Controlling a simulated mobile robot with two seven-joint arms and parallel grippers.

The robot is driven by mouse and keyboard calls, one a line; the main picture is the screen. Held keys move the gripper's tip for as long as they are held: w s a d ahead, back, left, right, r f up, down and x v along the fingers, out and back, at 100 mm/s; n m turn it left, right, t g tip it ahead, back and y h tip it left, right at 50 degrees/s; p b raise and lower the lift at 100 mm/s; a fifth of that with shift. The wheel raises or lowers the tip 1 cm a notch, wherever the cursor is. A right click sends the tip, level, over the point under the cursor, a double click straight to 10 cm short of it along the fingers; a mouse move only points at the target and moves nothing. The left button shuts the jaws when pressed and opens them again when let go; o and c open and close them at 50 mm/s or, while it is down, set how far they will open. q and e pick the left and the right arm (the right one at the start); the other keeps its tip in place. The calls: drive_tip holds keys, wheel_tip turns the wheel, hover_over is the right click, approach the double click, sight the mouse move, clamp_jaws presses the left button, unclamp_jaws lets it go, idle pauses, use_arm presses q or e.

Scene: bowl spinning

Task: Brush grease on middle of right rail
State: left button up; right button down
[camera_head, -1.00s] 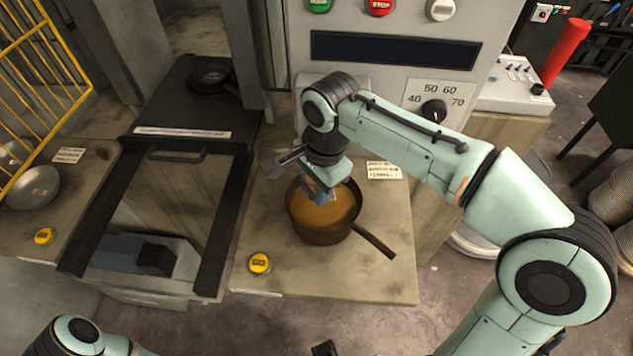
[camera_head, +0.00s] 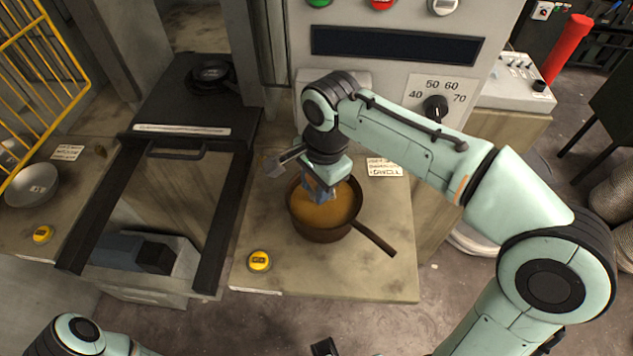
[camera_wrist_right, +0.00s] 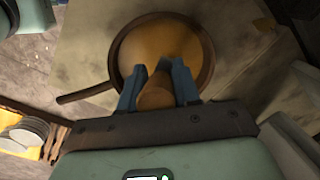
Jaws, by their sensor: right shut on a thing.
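The right rail (camera_head: 224,222) is the dark bar on the right side of the open frame at left, beside the stone-topped counter. A brown pot (camera_head: 324,236) of orange-brown grease (camera_head: 330,212) stands on that counter. My right gripper (camera_head: 319,192) is over the pot, pointing down. In the right wrist view its blue fingers (camera_wrist_right: 158,88) are shut on a brown brush handle (camera_wrist_right: 156,92). The brush's lower end is hidden, and I cannot tell how deep it sits in the grease.
The left rail (camera_head: 104,212) runs parallel, with a grey block (camera_head: 135,255) between the rails. A yellow button (camera_head: 259,260) sits on the counter left of the pot. The pot's handle (camera_head: 376,240) points to the front right. A control panel (camera_head: 395,45) stands behind.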

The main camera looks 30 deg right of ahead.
use_arm(q)
drive_tip(key=shift+s+f, duration=0.1)
drive_tip(key=shift+f, duration=0.2)
use_arm(e)
drive_tip(key=shift+f, duration=0.45)
use_arm(q)
drive_tip(key=shift+r, duration=0.1)
use_arm(e)
drive_tip(key=shift+f, duration=0.1)
idle(0.8)
wheel_tip(320, 180, up, 3)
drive_tip(key=shift+r+p, duration=0.1)
drive_tip(key=shift+p, duration=1)
drive_tip(key=shift+r+p, duration=1.5)
drive_tip(key=shift+r, duration=0.55)
use_arm(q)
drive_tip(key=w+r, duration=0.3)
drive_tip(key=r, duration=0.3)
drive_tip(key=shift+w+r, duration=0.2)
use_arm(e)
drive_tip(key=shift+f, duration=0.1)
use_arm(q)
drive_tip(key=shift+s, duration=0.2)
